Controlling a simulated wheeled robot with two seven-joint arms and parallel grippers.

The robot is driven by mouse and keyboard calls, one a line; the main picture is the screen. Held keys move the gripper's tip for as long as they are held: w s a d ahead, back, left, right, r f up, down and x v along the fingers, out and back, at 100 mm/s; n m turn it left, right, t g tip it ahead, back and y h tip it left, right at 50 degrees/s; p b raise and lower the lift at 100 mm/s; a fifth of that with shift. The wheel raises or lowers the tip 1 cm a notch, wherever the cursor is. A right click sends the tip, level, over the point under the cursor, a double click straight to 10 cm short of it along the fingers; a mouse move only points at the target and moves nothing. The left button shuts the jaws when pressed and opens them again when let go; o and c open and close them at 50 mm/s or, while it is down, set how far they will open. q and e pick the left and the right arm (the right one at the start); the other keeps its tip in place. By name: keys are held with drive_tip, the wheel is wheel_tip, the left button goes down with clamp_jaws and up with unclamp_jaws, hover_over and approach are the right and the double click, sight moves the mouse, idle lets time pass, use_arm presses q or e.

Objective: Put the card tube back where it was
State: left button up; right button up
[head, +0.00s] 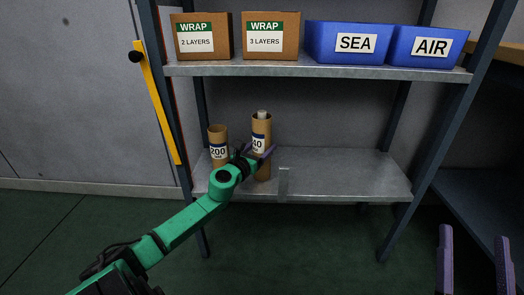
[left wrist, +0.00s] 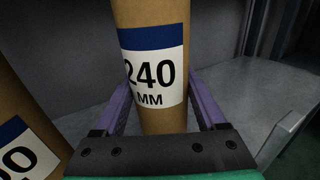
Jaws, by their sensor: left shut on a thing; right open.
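A tall brown card tube (head: 263,128) with a blue and white label stands upright at the lower shelf (head: 340,178). In the left wrist view its label on the tube (left wrist: 155,62) reads 240 MM. Something pale sticks out of its top. My left gripper (head: 262,156) is shut on this tube, with a purple finger on each side of it. I cannot tell whether the tube's foot touches the shelf. A second, shorter card tube (head: 218,136), labelled 200, stands just left of it. My right gripper (head: 474,262) is open and empty at the lower right, away from the shelf.
On the upper shelf (head: 290,69) stand two WRAP boxes, 2 layers (head: 203,37) and 3 layers (head: 270,36), and two blue bins, SEA (head: 345,42) and AIR (head: 427,46). A small upright piece (head: 284,181) stands at the lower shelf's front edge. The shelf right of it is clear.

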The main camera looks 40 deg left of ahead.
use_arm(q)
drive_tip(key=shift+f, duration=0.15)
use_arm(e)
drive_tip(key=shift+s+d+r+t, duration=0.15)
drive_tip(key=shift+r+t, duration=0.1)
drive_tip(key=shift+r, duration=0.55)
drive_tip(key=shift+s+d+r+t, duration=0.15)
drive_tip(key=shift+r+t, duration=0.1)
drive_tip(key=shift+r, duration=0.5)
drive_tip(key=shift+r+y, duration=0.1)
drive_tip(key=shift+y, duration=0.3)
use_arm(q)
drive_tip(key=shift+f, duration=0.1)
use_arm(e)
drive_tip(key=shift+s+r+n, duration=0.1)
drive_tip(key=shift+r+n, duration=0.15)
drive_tip(key=shift+n, duration=0.05)
use_arm(q)
drive_tip(key=o, duration=1.2)
drive_tip(key=shift+o, duration=1.3)
use_arm(e)
drive_tip(key=shift+r, duration=0.25)
